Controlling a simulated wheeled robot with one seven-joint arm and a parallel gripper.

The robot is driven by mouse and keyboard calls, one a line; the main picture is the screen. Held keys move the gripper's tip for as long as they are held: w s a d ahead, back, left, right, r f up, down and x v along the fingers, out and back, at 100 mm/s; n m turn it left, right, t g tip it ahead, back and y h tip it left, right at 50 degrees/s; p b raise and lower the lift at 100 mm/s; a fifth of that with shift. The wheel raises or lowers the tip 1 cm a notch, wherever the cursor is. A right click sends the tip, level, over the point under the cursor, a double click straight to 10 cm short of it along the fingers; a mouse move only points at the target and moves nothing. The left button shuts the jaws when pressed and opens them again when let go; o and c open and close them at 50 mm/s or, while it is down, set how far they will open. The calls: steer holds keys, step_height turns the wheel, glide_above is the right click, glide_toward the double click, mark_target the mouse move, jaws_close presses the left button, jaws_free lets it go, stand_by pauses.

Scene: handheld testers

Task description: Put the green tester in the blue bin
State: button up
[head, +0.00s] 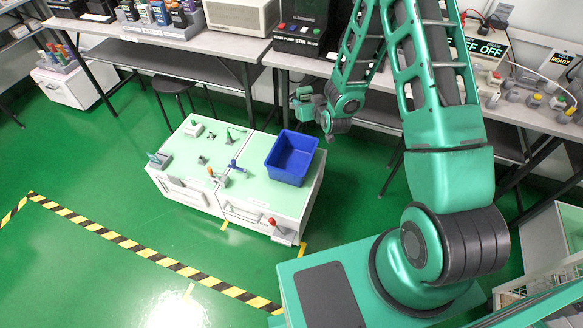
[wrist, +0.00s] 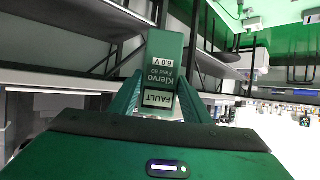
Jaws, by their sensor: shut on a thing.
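The green tester (wrist: 165,62) is held between the fingers of my gripper (wrist: 163,100) in the wrist view. The tester is too small to make out clearly there against the green gripper. The blue bin stands open on the right part of a low cabinet's pale green top, and its visible inside looks empty.
The low white cabinet (head: 253,150) also carries several small tools and devices, among them a grey-blue tester (head: 158,160) and a blue tool (head: 236,166). A red-topped thing (head: 273,222) is at its front corner. Benches with equipment (head: 298,42) stand behind.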

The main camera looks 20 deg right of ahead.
steer(key=shift+n+y, duration=0.7)
steer(key=shift+w+a+f, duration=0.45)
steer(key=shift+a+f, duration=0.6)
steer(key=shift+f, duration=4.05)
steer(key=shift+w+a+f, duration=0.4)
steer(key=shift+a+f, duration=0.7)
steer(key=shift+f, duration=3.95)
steer(key=shift+w+a+f, duration=0.45)
steer(key=shift+a+f, duration=0.6)
steer(key=shift+f, duration=4.05)
steer(key=o, duration=0.8)
steer(key=shift+f, duration=0.1)
steer(key=shift+o, duration=0.2)
steer(key=v, duration=1.2)
